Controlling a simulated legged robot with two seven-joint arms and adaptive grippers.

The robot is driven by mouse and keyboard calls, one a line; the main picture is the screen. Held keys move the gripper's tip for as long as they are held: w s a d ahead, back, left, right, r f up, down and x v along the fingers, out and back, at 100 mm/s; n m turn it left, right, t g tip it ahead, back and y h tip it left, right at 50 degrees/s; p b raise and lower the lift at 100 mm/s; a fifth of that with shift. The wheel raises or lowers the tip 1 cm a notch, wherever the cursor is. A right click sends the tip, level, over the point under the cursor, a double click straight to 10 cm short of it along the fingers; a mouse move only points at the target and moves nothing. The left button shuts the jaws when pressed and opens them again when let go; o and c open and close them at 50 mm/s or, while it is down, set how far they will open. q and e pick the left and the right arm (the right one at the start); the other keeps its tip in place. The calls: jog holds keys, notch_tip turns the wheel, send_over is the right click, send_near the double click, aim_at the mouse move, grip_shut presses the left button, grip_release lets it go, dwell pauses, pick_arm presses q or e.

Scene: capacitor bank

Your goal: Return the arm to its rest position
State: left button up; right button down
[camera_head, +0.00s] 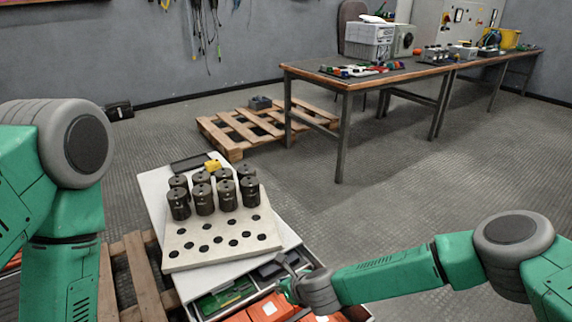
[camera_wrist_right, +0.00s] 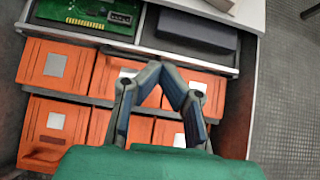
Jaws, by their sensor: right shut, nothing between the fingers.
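My right arm (camera_head: 385,275) reaches in from the right in the head view. Its gripper (camera_head: 286,270) is over the front right edge of the capacitor unit. In the right wrist view the gripper (camera_wrist_right: 163,70) is shut, its fingertips together, with nothing between them. It is above orange modules (camera_wrist_right: 120,72) in an open drawer. My left arm (camera_head: 70,215) shows at the left of the head view; its gripper is out of frame. Several dark cylindrical capacitors (camera_head: 204,202) stand upright in the back rows of a white perforated board (camera_head: 190,258). The front holes are empty.
A green circuit board (camera_wrist_right: 85,12) and a dark box (camera_wrist_right: 195,32) lie behind the orange modules. A yellow item (camera_head: 212,165) is behind the capacitors. Wooden pallets (camera_head: 240,130) and a workbench (camera_head: 345,82) stand farther back. The floor at right is clear.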

jog(key=s+d+n+g+p, duration=0.3)
jog(key=s+n+p, duration=0.1)
jog(key=s+n, duration=1.2)
jog(key=s+d+r+n+g+h+p, duration=0.1)
jog(key=s+d+r+n, duration=0.2)
jog(key=s+d, duration=0.3)
jog(key=s+d+r+n+g+h+p, duration=0.1)
jog(key=s+d+r+n+h, duration=0.1)
jog(key=s+d+n, duration=0.4)
jog(key=s+d+r+n+g+h+p, duration=0.1)
jog(key=s+d+r+n, duration=0.3)
jog(key=d, duration=1)
jog(key=s+h, duration=0.1)
jog(key=s, duration=0.2)
jog(key=shift+s+d+r+g, duration=0.2)
jog(key=shift+s+r+g, duration=0.1)
jog(key=shift+s+r, duration=0.1)
